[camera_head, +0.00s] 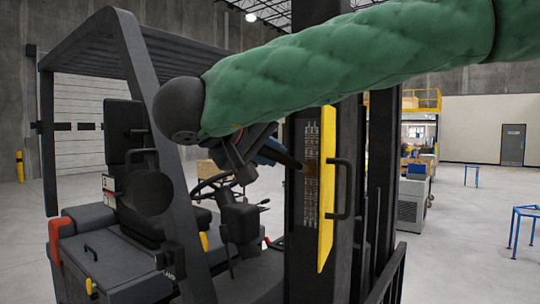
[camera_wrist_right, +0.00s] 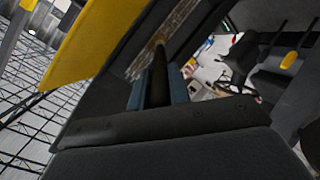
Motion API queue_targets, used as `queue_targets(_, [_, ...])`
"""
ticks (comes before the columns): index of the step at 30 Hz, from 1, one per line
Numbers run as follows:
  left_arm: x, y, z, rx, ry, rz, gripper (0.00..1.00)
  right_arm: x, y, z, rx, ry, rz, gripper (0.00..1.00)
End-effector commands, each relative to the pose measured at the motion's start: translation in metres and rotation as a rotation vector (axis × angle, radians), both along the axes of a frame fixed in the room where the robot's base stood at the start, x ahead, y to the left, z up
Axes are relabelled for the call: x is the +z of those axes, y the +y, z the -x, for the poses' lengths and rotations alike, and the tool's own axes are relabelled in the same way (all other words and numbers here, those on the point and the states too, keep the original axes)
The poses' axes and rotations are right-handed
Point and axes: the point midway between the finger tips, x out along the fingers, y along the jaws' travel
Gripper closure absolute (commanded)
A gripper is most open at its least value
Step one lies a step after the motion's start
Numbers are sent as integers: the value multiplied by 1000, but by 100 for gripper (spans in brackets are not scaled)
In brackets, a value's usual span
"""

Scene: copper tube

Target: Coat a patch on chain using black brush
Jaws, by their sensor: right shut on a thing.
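The chain (camera_head: 311,195) hangs upright in the dark mast of a forklift, beside a yellow panel. It also shows in the right wrist view (camera_wrist_right: 178,38), running slanted at the top. My right gripper (camera_head: 272,152) comes in under the green-sleeved arm, just left of the mast. In the right wrist view its blue fingers (camera_wrist_right: 160,90) are shut on the black brush (camera_wrist_right: 159,78). The brush (camera_head: 290,160) points at the chain, its brownish tip at or very near the links. I cannot tell whether it touches. My left gripper is out of view.
The yellow panel (camera_head: 327,200) and a black handle (camera_head: 342,190) stand right of the chain. The forklift's steering wheel (camera_head: 212,187) and seat are to the left. Blue stands (camera_head: 523,225) are at the far right, with open floor around them.

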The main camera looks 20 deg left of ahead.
Motion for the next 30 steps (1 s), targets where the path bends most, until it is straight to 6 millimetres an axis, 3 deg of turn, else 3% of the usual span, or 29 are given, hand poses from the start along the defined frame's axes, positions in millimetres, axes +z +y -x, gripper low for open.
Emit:
queue_targets(4, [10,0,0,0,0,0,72,15,-1,-1,-1,-1,-1,100])
queue_targets(30, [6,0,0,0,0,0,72,61,0,0,-2,-2,-2,100])
